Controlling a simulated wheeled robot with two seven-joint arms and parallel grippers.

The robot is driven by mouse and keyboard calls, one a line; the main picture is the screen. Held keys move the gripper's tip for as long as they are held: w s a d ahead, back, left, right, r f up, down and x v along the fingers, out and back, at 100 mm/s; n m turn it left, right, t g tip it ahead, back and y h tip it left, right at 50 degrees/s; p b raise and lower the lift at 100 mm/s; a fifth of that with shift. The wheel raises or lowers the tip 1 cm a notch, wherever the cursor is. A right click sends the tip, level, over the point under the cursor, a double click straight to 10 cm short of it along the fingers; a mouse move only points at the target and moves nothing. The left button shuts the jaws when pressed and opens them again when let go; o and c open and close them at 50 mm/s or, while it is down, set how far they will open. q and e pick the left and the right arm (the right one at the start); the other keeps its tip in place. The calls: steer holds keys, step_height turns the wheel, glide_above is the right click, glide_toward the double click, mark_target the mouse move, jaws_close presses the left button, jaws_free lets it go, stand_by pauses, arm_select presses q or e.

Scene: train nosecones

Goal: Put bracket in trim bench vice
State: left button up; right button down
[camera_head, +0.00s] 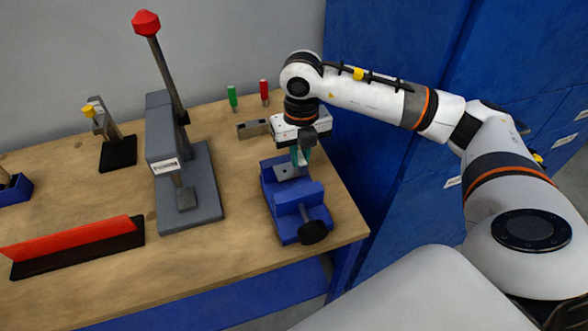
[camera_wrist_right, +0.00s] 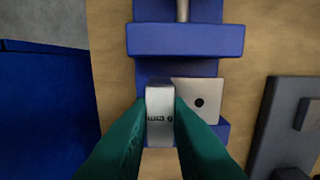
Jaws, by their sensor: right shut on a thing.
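The blue trim bench vice (camera_head: 284,228) stands at the right front of the wooden bench, with a black knob at its near end. It also shows in the right wrist view (camera_wrist_right: 185,40). My right gripper (camera_head: 301,158) points down over the far part of the vice. Its teal fingers (camera_wrist_right: 160,100) are shut on the upright face of the grey metal bracket (camera_wrist_right: 200,97). The bracket's flat plate has a dark hole and shows over the vice in the head view (camera_head: 286,172). I cannot tell whether the bracket touches the vice. My left gripper is not in view.
A grey lever press (camera_head: 203,180) with a red knob stands left of the vice. A red strip on a black base (camera_head: 75,238) lies at the front left. Green (camera_head: 232,97) and red (camera_head: 264,90) handles stand behind. Blue cabinets (camera_head: 385,180) stand right of the bench.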

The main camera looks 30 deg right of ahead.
mark_target(299, 172)
steer(key=shift+s+f, duration=0.1)
steer(key=shift+f, duration=0.85)
step_height(299, 172, down, 4)
steer(key=shift+r+p, duration=0.1)
steer(key=shift+p, duration=0.4)
steer(key=shift+f, duration=0.3)
steer(key=c, duration=1.4)
jaws_free()
steer(key=shift+r, duration=0.1)
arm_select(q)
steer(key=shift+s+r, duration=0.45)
arm_select(e)
steer(key=shift+o, duration=0.2)
